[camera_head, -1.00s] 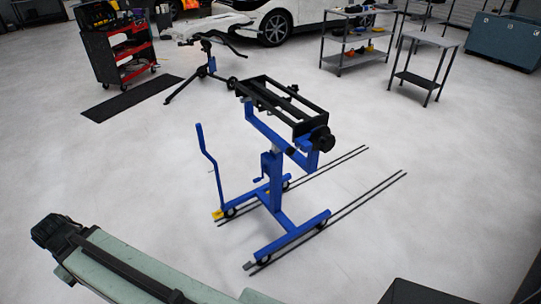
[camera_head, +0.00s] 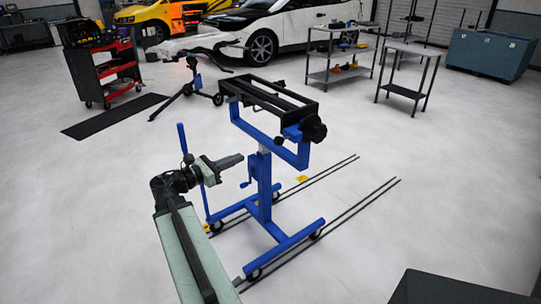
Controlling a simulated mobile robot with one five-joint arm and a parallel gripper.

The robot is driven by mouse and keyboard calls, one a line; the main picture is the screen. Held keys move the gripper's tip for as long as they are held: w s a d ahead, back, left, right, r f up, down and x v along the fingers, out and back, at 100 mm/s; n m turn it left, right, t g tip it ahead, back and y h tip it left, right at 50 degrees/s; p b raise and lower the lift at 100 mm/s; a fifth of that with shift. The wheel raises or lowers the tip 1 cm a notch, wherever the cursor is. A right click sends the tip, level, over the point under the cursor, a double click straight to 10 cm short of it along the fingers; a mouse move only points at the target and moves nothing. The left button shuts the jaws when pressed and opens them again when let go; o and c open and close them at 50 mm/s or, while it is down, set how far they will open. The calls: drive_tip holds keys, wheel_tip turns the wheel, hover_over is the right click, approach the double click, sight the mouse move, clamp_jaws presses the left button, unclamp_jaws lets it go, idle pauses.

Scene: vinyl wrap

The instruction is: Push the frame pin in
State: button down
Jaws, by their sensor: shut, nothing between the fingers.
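A blue wheeled stand (camera_head: 264,185) carries a black rectangular frame (camera_head: 262,97) on a blue U-shaped yoke. A large black knob (camera_head: 313,128) sits at the frame's right end, with a smaller dark knob (camera_head: 280,141) beside it. I cannot tell which small part is the frame pin. My gripper (camera_head: 238,160) is shut and empty. It appears left of the stand's column, below the frame, and points right. It overlaps the stand's upright blue lever in the picture; I cannot tell whether they touch.
Two pairs of thin dark rails (camera_head: 345,222) run along the floor under the stand. A red tool cart (camera_head: 104,72), a black mat (camera_head: 115,117), a tripod stand (camera_head: 188,88), a white car (camera_head: 262,32) and grey tables (camera_head: 414,57) stand behind.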

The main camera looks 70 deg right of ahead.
sight(276, 143)
drive_tip(key=x, duration=1.4)
drive_tip(key=shift+w+r, duration=0.15)
